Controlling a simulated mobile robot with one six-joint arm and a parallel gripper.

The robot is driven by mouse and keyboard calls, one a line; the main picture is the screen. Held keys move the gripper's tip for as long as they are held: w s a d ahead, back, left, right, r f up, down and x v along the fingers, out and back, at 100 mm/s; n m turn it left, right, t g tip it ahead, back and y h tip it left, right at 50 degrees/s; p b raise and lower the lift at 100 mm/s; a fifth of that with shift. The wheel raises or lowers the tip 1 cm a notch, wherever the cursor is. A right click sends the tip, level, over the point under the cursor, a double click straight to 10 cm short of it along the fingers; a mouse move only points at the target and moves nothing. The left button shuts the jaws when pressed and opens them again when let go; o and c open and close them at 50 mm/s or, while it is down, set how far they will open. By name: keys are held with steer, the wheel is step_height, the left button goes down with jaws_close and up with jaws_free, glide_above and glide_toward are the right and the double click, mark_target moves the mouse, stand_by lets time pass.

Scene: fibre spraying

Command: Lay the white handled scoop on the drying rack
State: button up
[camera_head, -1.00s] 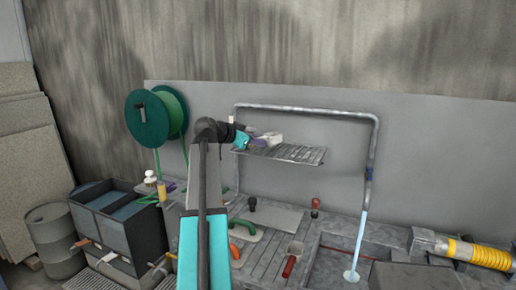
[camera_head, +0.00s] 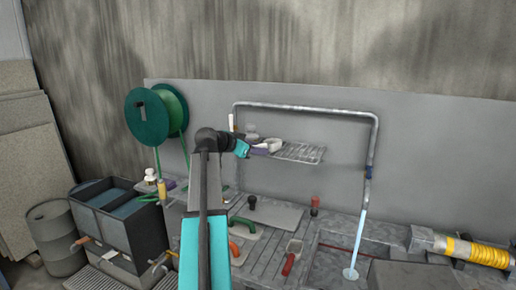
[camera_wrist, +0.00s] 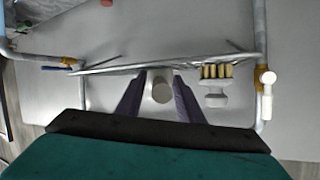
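The white handled scoop (camera_head: 274,145) is at the tip of my gripper (camera_head: 262,149), over the left part of the drying rack (camera_head: 300,152). In the wrist view, the purple fingers of my gripper (camera_wrist: 160,100) stand on both sides of the scoop's pale round end (camera_wrist: 161,87) and look shut on it. The rest of the scoop is hidden in that view. I cannot tell whether the scoop touches the rack's bars. The rack shows edge-on in the wrist view (camera_wrist: 100,67).
A brush (camera_wrist: 215,88) with tan bristles is right of my fingers, and a white fitting (camera_wrist: 267,85) is on the frame post. The rack's right half is clear. Below, the bench holds a red-handled scoop (camera_head: 291,259) and a green-handled trowel (camera_head: 243,226).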

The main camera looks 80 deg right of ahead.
steer(key=shift+a+r, duration=0.1)
steer(key=shift+r, duration=0.1)
stand_by(0.3)
steer(key=b+v, duration=0.2)
steer(key=v, duration=1)
stand_by(0.4)
steer(key=shift+f, duration=0.1)
